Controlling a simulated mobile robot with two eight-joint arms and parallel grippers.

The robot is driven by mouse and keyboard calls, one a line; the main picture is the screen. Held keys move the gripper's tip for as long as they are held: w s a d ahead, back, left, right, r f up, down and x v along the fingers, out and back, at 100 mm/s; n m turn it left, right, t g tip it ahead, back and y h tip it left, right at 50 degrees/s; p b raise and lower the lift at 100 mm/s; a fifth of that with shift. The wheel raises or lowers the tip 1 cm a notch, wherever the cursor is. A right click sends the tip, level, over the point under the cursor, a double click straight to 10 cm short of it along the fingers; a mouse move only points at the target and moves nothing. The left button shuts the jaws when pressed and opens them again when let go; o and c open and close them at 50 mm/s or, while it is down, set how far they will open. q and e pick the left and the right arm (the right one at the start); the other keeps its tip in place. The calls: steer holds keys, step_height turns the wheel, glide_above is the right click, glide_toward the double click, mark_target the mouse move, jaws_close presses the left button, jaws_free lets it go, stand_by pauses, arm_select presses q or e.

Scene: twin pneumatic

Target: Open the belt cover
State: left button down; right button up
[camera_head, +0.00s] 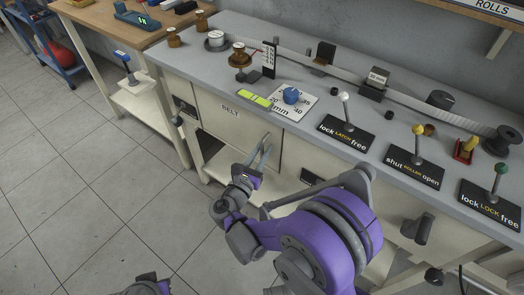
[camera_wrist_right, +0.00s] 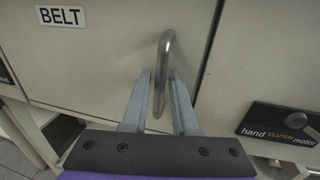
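The belt cover (camera_head: 232,122) is a cream front panel of the bench with a "BELT" label, and it looks closed. It also fills much of the right wrist view (camera_wrist_right: 100,62). A metal bar handle (camera_wrist_right: 166,58) stands out near the panel's right edge. My right gripper (camera_head: 264,148) is at this handle. In the right wrist view its two fingers (camera_wrist_right: 160,85) are apart, one on each side of the handle, with a gap showing at the left finger. Part of my left arm shows at the bottom edge of the head view; its gripper fingers are not seen.
The bench top above carries a yellow-green level (camera_head: 254,98), a blue knob (camera_head: 291,95) and levers on black plates, including "lock LATCH free" (camera_head: 346,132). A "hand CLUTCH motor" plate (camera_wrist_right: 285,125) is right of the panel. Open floor (camera_head: 90,190) lies left.

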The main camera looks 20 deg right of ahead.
jaws_close()
stand_by(1.4)
